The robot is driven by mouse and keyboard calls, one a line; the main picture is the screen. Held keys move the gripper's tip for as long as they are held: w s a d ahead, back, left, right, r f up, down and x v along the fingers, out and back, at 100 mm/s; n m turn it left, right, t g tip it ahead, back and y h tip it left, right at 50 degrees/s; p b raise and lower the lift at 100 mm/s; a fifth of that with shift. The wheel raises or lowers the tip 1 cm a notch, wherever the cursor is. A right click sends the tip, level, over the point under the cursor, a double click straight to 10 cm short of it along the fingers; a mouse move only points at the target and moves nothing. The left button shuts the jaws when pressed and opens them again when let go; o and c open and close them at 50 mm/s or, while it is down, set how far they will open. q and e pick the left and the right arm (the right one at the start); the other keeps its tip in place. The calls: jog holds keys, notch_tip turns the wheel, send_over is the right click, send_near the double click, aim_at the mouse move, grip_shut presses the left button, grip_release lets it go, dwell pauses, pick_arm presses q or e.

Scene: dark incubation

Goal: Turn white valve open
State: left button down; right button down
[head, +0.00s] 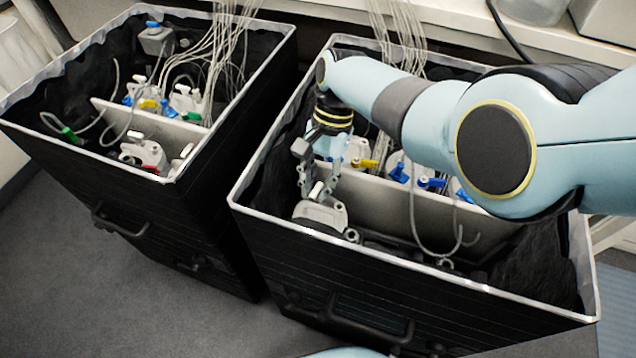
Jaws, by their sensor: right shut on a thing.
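My right gripper (318,188) reaches down into the near-right black box from the right side of the head view. Its fingers point down and are shut on the white valve (322,213) at the front left inside that box. The valve's pale body shows below the fingertips. Its handle is mostly hidden between the fingers, so I cannot tell which way it is turned. My left gripper is not in view.
The right box (257,204) has a pale rim and an inner divider (400,197). Behind it are blue valves (398,172) and a yellow valve (364,163). A hanging tube (413,215) loops in front. A second box (60,150) with valves stands at left. Grey floor is clear.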

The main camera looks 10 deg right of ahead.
jog(key=shift+n+h, duration=0.3)
jog(key=shift+n, duration=0.5)
jog(key=c, duration=1.6)
grip_release()
jog(key=shift+w, duration=0.1)
jog(key=v, duration=1.2)
jog(key=shift+w+g, duration=0.15)
jog(key=shift+g, duration=0.15)
jog(key=shift+a+f, duration=0.1)
